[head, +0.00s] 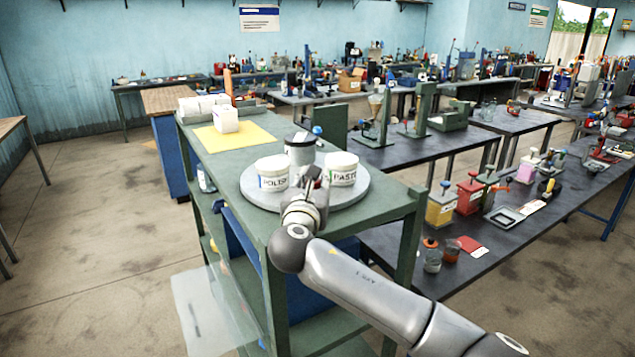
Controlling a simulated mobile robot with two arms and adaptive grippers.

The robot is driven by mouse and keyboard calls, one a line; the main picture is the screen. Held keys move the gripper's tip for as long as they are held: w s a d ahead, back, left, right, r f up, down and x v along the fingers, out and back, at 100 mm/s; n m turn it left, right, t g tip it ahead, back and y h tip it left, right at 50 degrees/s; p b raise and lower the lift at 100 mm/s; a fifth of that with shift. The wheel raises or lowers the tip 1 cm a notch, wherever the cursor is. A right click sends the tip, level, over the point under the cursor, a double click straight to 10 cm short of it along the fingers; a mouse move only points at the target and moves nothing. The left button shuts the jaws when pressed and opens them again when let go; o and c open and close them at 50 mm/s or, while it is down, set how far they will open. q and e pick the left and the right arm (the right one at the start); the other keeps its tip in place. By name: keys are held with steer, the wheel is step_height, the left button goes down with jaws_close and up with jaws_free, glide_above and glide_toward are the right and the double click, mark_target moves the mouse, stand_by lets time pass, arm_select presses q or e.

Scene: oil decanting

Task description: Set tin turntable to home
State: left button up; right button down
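The tin turntable (350,197) is a round light grey disc on the top of a green bench. It bears three tins. A white tin (270,174) with a partly readable label stands at the left, and a white tin marked PASTE (343,165) at the right. A grey tin (300,147) with a dark upper part stands behind, between them. My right gripper (312,176) reaches in from the lower right and is over the disc's front half, between the two white tins. Its fingers are small and dark, and whether they touch anything is unclear. My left gripper is not in view.
On the same bench, a yellow sheet (250,138) with a white container (225,119) lies behind left. A blue-topped item (317,130) stands just behind the grey tin. A dark bench (450,250) with coloured containers is at the right. Open floor lies left.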

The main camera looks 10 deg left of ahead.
stand_by(0.4)
steer(key=c, duration=1.1)
jaws_free()
steer(key=shift+a, duration=0.1)
steer(key=s, duration=1.2)
steer(key=shift+a, duration=0.25)
